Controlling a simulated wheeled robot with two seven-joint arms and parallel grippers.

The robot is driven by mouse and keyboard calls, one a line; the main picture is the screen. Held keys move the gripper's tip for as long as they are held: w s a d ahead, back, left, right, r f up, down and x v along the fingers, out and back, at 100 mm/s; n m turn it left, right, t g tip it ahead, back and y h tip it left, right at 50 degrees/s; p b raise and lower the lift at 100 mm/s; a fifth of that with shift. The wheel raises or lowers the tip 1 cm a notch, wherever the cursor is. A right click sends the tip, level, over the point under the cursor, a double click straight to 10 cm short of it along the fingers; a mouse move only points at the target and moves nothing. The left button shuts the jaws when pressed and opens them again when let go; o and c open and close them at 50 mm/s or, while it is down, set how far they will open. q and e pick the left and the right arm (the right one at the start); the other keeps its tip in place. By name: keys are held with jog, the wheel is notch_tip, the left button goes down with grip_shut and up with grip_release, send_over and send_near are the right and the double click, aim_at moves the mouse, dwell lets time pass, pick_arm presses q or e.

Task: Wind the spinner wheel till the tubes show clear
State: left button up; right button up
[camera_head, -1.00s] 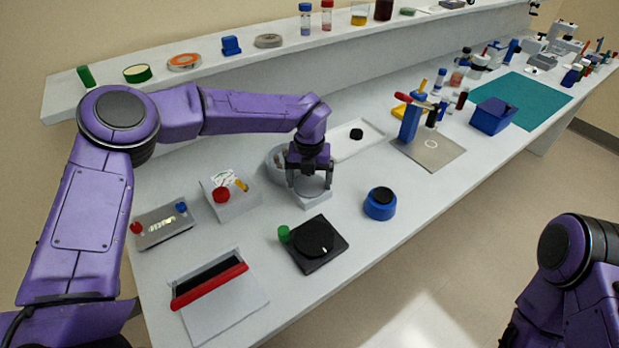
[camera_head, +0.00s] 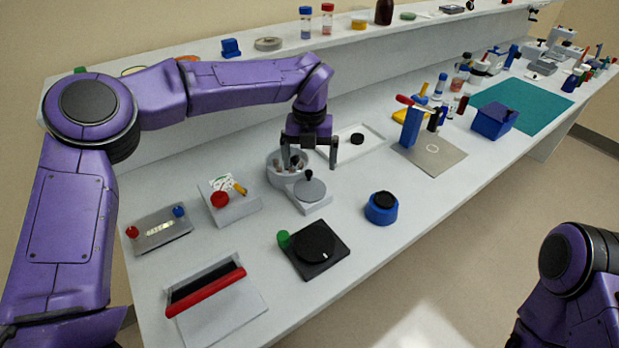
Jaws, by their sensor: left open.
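The spinner stands on the bench near the middle of the view. Its grey bowl (camera_head: 274,174) holds several small tubes (camera_head: 296,162), too small to tell whether they look clear. A flat grey wheel (camera_head: 309,189) with an upright knob sits on the spinner's base in front of the bowl. My left gripper (camera_head: 310,164) is open and empty, pointing down above and just behind the wheel. Its left finger partly hides the bowl and tubes. It appears apart from the knob. My right gripper is out of view; only part of that arm shows at lower right.
A black dial unit with a green knob (camera_head: 284,240) and a blue round pot (camera_head: 381,208) stand in front. A grey box with a red knob (camera_head: 220,199) is at left. A white tray (camera_head: 365,143) lies behind to the right. Bare bench lies between them.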

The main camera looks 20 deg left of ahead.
aim_at(310, 188)
pick_arm(q)
jog(key=shift+r, duration=1.1)
notch_tip(310, 188, down, 10)
jog(key=n, duration=0.5)
jog(key=n+p, duration=0.1)
jog(key=n, duration=0.9)
jog(key=shift+w+r, duration=0.15)
jog(key=shift+r, duration=0.1)
jog(key=shift+f+p, duration=0.3)
jog(key=shift+f, duration=0.25)
jog(key=c, duration=0.7)
